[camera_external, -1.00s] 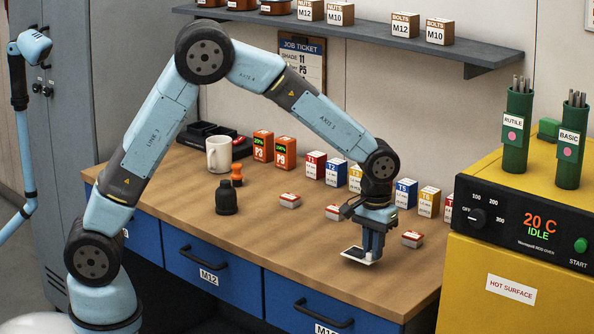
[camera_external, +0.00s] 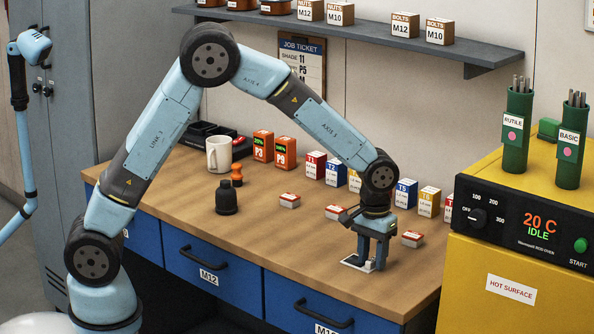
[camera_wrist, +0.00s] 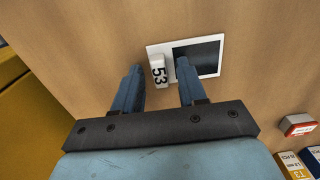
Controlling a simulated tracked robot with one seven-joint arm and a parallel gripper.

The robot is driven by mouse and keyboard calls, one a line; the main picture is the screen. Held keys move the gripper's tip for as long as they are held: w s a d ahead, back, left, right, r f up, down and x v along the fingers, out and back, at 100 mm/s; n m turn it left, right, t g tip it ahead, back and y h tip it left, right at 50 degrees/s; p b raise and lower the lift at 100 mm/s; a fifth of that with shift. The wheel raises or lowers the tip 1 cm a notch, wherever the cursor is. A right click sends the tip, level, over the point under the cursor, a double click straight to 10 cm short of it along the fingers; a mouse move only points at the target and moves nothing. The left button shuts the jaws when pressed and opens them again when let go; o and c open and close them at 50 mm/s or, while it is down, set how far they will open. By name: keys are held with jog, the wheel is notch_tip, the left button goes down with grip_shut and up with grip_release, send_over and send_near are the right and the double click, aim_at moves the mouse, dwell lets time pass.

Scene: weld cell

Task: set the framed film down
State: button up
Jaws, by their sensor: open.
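The framed film (camera_wrist: 216,71), a dark pane in a white frame, lies on the wooden bench. In the wrist view its raised white tab marked 53 (camera_wrist: 158,72) stands between my finger tips. In the external view the frame (camera_external: 350,264) is small and partly hidden behind the fingers. My gripper (camera_external: 372,263) is open and points down at the bench, with its fingers on either side of the tab and a gap to each. The right finger overlaps the edge of the dark pane in the wrist view (camera_wrist: 158,68).
A small red-and-white box (camera_external: 412,239) lies close to the right of my gripper, another (camera_external: 335,212) behind it. Labelled boxes (camera_external: 404,193) line the wall. The yellow oven (camera_external: 510,290) stands at the right. The bench's front edge is near; its front left is clear.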

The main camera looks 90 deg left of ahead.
aim_at(372, 259)
notch_tip(372, 259, up, 12)
jog(key=s+d+r+m+t, duration=0.1)
jog(key=s+d+r+m, duration=0.1)
jog(key=s+r, duration=0.55)
jog(key=s+d+r+m+t, duration=0.2)
jog(key=s+m, duration=0.1)
jog(key=s, duration=1.3)
jog(key=s+d+r+m+t, duration=0.2)
jog(key=s+m, duration=0.2)
jog(key=s, duration=1.1)
jog(key=shift+s+r+t, duration=0.15)
jog(key=shift+s+t, duration=0.15)
jog(key=shift+s, duration=0.1)
